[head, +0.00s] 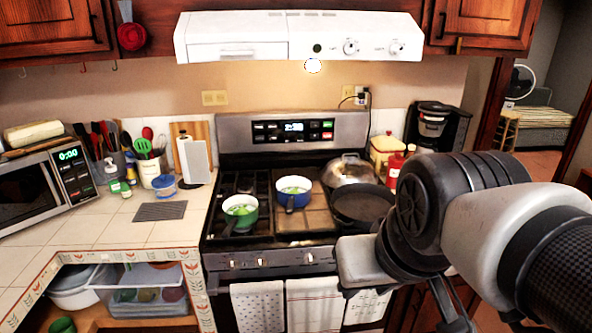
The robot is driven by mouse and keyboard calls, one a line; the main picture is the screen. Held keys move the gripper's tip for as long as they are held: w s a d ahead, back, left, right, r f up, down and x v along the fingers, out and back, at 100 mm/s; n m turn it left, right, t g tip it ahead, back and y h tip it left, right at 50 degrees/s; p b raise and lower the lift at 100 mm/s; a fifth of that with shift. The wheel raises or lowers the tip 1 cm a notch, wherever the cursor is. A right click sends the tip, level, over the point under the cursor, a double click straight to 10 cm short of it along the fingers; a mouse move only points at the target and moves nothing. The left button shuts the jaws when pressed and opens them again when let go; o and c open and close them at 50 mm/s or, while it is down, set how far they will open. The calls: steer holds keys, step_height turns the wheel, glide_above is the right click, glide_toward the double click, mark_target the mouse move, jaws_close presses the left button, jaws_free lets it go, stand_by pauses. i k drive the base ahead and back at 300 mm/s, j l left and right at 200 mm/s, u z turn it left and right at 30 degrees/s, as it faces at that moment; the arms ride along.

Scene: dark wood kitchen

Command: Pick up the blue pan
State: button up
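The blue pan (292,193) sits on the stove's back middle area, with a pale inside, something green in it, and a dark handle pointing toward the front. A green pan (239,219) with green contents stands on the burners to its left. My arm reaches in from the right, and its wrist is in front of the stove's right side, apart from the blue pan. I cannot make out any gripper fingers; only thin dark parts below the wrist show, cut off by the lower edge.
A black frying pan (362,207) and a lidded steel pan (349,170) stand right of the blue pan. Towels (315,303) hang from the oven front. The left counter (115,218) holds a microwave (44,190) and utensils. A range hood (300,38) is overhead.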

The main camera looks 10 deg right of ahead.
mark_target(294, 191)
steer(key=i+l, duration=0.15)
steer(key=i, duration=0.45)
steer(key=i+l, duration=0.15)
steer(key=i, duration=0.45)
